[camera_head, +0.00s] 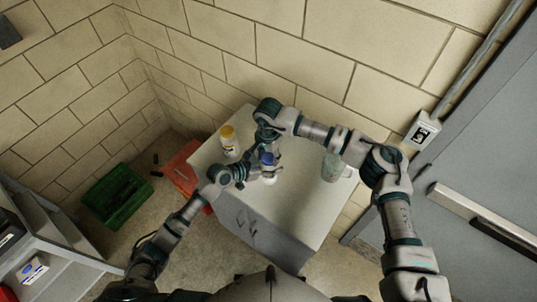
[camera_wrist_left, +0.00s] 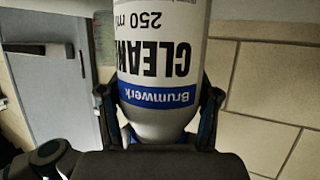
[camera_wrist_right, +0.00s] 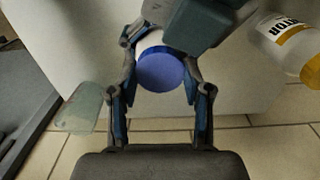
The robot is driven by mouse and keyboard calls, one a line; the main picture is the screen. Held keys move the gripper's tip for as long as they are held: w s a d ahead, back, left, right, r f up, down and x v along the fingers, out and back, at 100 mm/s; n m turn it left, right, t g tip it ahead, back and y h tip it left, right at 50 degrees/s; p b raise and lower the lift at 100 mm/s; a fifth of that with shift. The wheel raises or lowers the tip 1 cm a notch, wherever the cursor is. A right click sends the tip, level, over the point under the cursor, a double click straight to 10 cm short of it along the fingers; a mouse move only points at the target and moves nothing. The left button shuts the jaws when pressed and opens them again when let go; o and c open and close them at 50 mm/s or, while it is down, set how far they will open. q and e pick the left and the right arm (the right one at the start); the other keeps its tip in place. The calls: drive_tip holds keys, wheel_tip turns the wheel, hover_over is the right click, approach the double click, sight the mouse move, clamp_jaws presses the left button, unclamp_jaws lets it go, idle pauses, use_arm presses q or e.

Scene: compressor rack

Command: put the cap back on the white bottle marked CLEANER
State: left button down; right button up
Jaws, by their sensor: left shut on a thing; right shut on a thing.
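The white bottle marked CLEANER (camera_wrist_left: 157,60), with a blue Brunwerk band, fills the middle of the left wrist view. My left gripper (camera_wrist_left: 160,100) is shut on it, one finger on each side. In the head view the bottle (camera_head: 269,180) shows partly, above the cabinet top. The blue cap (camera_wrist_right: 161,70) sits between the fingers of my right gripper (camera_wrist_right: 160,78), which is shut on it. In the head view the cap (camera_head: 268,158) is right by the bottle's upper end. The bottle's neck is hidden, so I cannot tell whether cap and bottle touch.
A white bottle with a yellow top (camera_head: 229,142) stands at the cabinet's (camera_head: 295,215) back left. A pale greenish container (camera_head: 332,168) stands at the right. A red bin (camera_head: 182,168) and a green crate (camera_head: 117,196) are on the left. Block walls rise behind.

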drive_tip(key=m, duration=0.5)
drive_tip(key=shift+m, duration=0.4)
drive_tip(key=m, duration=0.7)
drive_tip(key=shift+a, duration=0.15)
drive_tip(key=o, duration=1.3)
drive_tip(key=shift+r, duration=2.25)
drive_tip(key=shift+c, duration=0.5)
